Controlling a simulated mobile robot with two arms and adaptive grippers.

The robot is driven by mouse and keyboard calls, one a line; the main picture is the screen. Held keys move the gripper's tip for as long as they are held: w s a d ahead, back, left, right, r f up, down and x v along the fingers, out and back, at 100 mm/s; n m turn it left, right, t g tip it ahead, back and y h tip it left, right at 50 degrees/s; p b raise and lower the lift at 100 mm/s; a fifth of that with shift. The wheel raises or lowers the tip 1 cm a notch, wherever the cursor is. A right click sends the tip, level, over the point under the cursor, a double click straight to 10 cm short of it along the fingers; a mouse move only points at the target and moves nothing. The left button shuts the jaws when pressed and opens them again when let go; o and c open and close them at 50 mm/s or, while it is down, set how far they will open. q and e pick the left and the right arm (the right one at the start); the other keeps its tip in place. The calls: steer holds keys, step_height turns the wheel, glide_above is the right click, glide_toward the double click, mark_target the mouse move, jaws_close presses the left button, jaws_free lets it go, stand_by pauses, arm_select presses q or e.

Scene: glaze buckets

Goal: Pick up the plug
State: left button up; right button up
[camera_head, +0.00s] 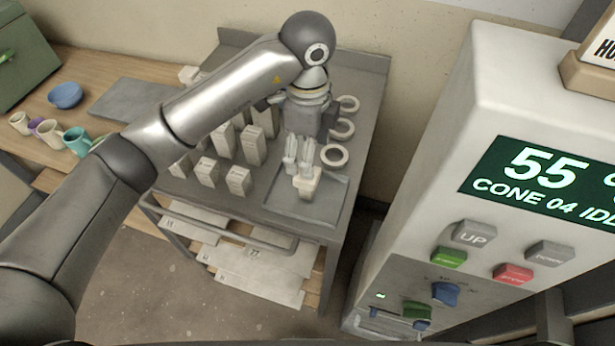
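A small cream-coloured piece, seemingly the plug (307,186), stands in a shallow grey tray (331,203) on the grey metal cart. My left gripper (299,168) points down over it, with its pale fingertips at or just above the plug's top. The fingers look a little apart and overlap the plug's upper part in this view. I cannot tell whether they touch or grip it. My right gripper is not in view.
Several cream blocks (238,181) stand left of the tray, and pale rings (334,155) lie behind it. A kiln controller (480,130) rises at right. Mugs (77,141) and a blue bowl (65,95) sit on the wooden bench at left.

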mark_target(307, 184)
arm_select(q)
steer(key=shift+s+f, duration=0.15)
steer(key=shift+f, duration=0.75)
steer(key=shift+a+f+p, duration=0.1)
steer(key=shift+f+p, duration=0.2)
step_height(307, 184, down, 4)
steer(key=shift+f+p, duration=0.15)
steer(key=shift+p, duration=1.05)
steer(key=shift+f, duration=0.4)
steer(key=shift+c, duration=1.4)
steer(key=c, duration=0.9)
steer(key=shift+o, duration=0.2)
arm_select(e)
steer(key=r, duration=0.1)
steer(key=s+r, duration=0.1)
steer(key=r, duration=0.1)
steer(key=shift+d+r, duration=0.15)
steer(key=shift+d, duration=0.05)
